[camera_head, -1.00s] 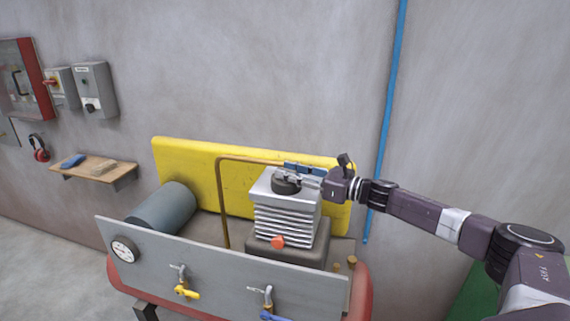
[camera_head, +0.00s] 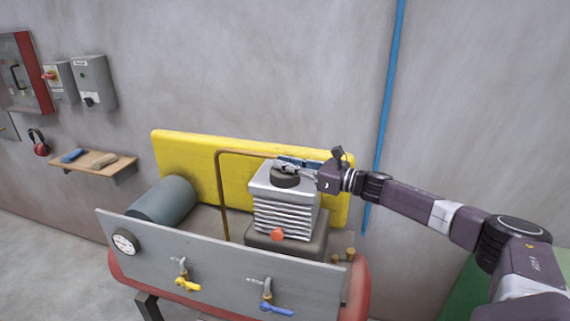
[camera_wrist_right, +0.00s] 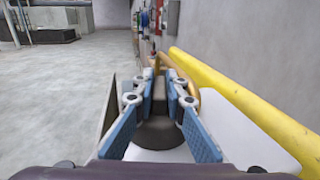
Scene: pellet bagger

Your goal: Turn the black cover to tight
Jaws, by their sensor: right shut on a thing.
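The black cover (camera_head: 285,181) is a round black cap on top of the finned grey compressor block (camera_head: 285,212). My right gripper (camera_head: 290,166) reaches in from the right at the cover. In the right wrist view its two blue-backed fingers (camera_wrist_right: 159,93) are shut on a raised dark part of the cover (camera_wrist_right: 158,135). The fingers hide part of the cover's top in the head view. How tight the cover sits cannot be told. My left gripper is not in view.
A yellow panel (camera_head: 185,160) stands close behind the block. A thin brown pipe (camera_head: 221,200) rises to its left. A grey front plate (camera_head: 215,265) carries a gauge (camera_head: 125,242), a yellow-handled valve (camera_head: 187,284) and a blue-handled valve (camera_head: 275,308). Open floor lies at left.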

